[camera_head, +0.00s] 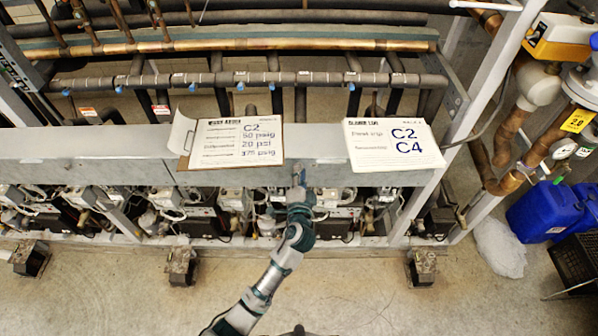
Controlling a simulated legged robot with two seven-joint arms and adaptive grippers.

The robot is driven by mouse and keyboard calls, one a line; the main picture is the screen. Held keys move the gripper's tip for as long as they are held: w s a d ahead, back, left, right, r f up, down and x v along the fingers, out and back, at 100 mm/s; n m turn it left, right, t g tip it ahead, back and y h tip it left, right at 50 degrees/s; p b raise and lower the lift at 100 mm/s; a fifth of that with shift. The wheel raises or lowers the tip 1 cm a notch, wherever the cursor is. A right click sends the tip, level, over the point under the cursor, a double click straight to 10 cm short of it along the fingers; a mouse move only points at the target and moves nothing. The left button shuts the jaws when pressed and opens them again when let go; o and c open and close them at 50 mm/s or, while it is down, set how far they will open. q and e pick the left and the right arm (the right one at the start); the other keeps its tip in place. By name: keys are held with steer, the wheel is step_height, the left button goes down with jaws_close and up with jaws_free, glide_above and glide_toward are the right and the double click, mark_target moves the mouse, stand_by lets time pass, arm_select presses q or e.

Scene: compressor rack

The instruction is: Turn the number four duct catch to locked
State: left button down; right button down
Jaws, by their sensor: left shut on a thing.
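The long grey duct (90,147) runs across the rack at mid-height. My left arm rises from the bottom, and my left gripper (299,178) is at the duct's front face, just below the gap between the two paper signs. It is shut on a small catch there, which the fingers mostly hide. I cannot read the catch's number or tell its turned position. My right gripper is not in view.
Two white signs, one reading C2 (238,142) and one reading C2 C4 (392,145), lie against the duct either side of the gripper. Pipes (230,45) run above; compressors sit below. Blue jugs (543,212) stand at right. The front floor is mostly clear.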

arm_select(q)
steer(key=shift+d+f, duration=0.1)
stand_by(0.3)
steer(key=c, duration=1.1)
jaws_free()
steer(key=shift+o, duration=0.4)
steer(key=shift+d, duration=0.1)
steer(key=s, duration=1.2)
steer(key=shift+d+f, duration=0.1)
steer(key=shift+f, duration=0.05)
